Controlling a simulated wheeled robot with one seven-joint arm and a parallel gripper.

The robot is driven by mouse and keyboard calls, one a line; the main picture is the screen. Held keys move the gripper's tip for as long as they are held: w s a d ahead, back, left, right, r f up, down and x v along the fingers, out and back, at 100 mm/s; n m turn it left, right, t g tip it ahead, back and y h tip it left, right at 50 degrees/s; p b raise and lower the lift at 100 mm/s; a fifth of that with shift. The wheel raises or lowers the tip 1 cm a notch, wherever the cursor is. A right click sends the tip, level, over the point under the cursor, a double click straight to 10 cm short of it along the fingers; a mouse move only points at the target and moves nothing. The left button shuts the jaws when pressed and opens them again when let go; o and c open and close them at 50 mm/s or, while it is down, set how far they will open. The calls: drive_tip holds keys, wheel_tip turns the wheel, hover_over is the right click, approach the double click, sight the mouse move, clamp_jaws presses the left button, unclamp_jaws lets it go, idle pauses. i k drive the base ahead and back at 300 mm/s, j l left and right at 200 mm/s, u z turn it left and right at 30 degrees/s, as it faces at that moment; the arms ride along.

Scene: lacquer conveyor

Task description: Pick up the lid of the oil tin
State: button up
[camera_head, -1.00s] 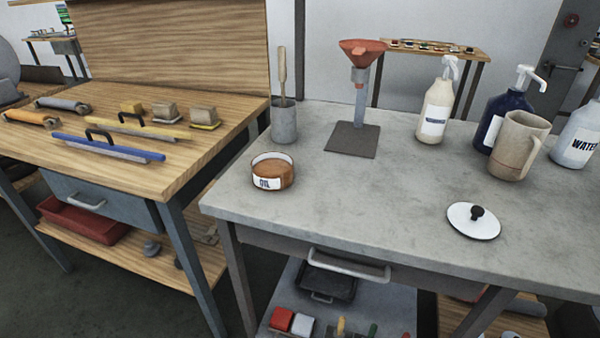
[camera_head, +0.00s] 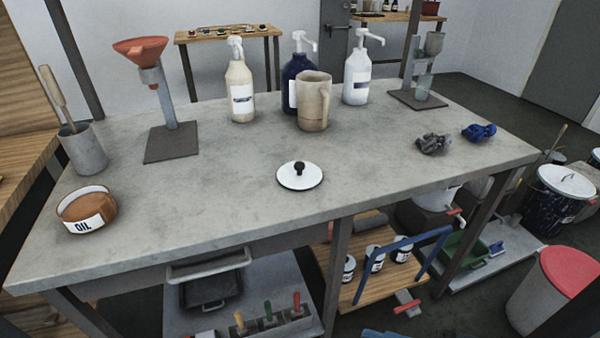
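A round white lid (camera_head: 300,176) with a dark rim and a black knob lies flat, knob up, on the grey table (camera_head: 230,190), near the middle of its front half. The oil tin (camera_head: 86,210), a low round brown container with a white label reading OIL, stands uncovered at the table's left front corner, well apart from the lid. My gripper does not show in the camera_head view.
Behind the lid stand a beige jug (camera_head: 313,103) and pump bottles (camera_head: 241,88). A red funnel on a stand (camera_head: 160,95) and a grey pot (camera_head: 82,150) are at left. Crumpled rags (camera_head: 433,144) lie at right. The tabletop around the lid is clear.

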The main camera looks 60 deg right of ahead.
sight(296, 174)
drive_tip(key=i+j+z, duration=0.1)
drive_tip(key=z, duration=0.3)
drive_tip(key=i+j+z, duration=0.1)
drive_tip(key=z, duration=0.3)
drive_tip(key=j+z, duration=0.2)
drive_tip(key=z, duration=0.2)
drive_tip(key=i+j, duration=0.05)
